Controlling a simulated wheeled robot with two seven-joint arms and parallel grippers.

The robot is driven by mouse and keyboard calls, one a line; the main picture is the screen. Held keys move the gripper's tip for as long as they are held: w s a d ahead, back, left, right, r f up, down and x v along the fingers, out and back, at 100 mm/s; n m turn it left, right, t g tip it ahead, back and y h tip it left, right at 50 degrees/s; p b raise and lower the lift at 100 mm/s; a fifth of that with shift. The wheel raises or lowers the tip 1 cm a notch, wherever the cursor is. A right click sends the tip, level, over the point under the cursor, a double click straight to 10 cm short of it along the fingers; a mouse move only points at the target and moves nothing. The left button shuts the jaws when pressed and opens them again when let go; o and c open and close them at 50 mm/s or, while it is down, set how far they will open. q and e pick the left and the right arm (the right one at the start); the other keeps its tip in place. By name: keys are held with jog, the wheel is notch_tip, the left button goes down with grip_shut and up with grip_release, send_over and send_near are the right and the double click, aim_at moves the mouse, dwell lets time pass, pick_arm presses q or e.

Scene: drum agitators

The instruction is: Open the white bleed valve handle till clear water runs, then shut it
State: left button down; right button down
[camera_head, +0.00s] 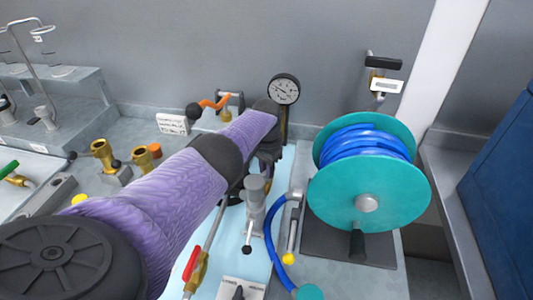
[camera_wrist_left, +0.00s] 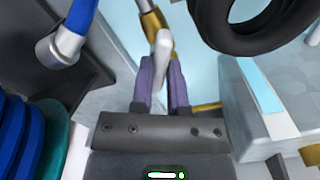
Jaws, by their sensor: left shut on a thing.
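The white bleed valve handle (camera_wrist_left: 163,44) shows in the left wrist view, pale and rounded, joined to a brass fitting (camera_wrist_left: 154,19) above it. My left gripper (camera_wrist_left: 162,78) has its two purple fingers closed on the handle's lower end. In the head view my purple left arm reaches across the bench, and its gripper (camera_head: 268,155) points down near the gauge post, mostly hidden behind the arm. The white handle is hidden in the head view. No running water can be made out. My right gripper is not in view.
A teal reel (camera_head: 367,190) with blue hose stands to the right of my gripper. A pressure gauge (camera_head: 284,90) stands behind it. A red-handled brass valve (camera_head: 196,268) and a grey fitting (camera_head: 255,195) are in front. A black ring (camera_wrist_left: 262,35) lies close beside my fingers.

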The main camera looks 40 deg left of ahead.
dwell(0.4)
pick_arm(q)
jog(key=c, duration=0.6)
grip_release()
notch_tip(320, 180, up, 10)
jog(key=p, duration=0.6)
